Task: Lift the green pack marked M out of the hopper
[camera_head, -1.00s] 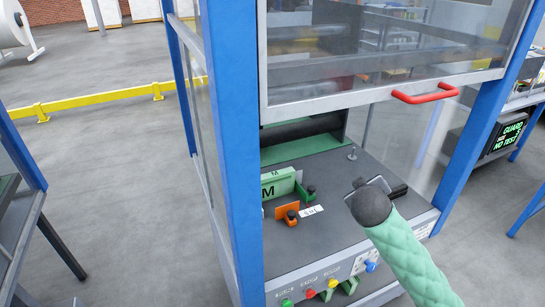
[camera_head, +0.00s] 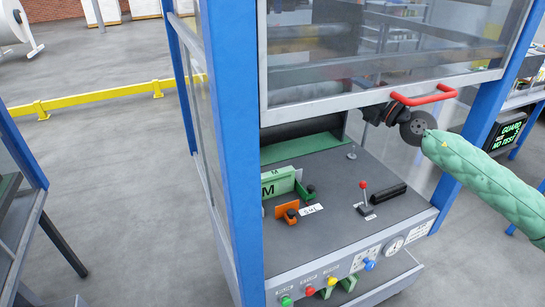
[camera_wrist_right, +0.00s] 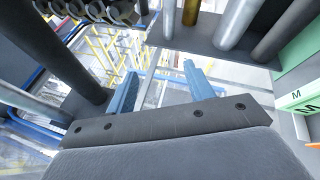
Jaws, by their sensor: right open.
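The green pack marked M (camera_head: 278,184) stands on the dark hopper deck, toward the left under the raised guard. In the right wrist view the pack (camera_wrist_right: 300,97) is cut by the right edge. My right gripper (camera_head: 378,112) is at the guard's lower edge beside the red handle, above and to the right of the pack and apart from it. Its fingertips are hard to make out in the head view. In the right wrist view its two blue fingers (camera_wrist_right: 163,88) are spread with nothing between them. My left gripper is not in view.
The guard (camera_head: 380,80) with its red handle (camera_head: 424,95) hangs over the opening. An orange plate (camera_head: 286,211) and knobs stand before the pack. A red-tipped lever (camera_head: 363,186) and a black block (camera_head: 388,194) are at right. A blue post (camera_head: 232,150) bounds the left.

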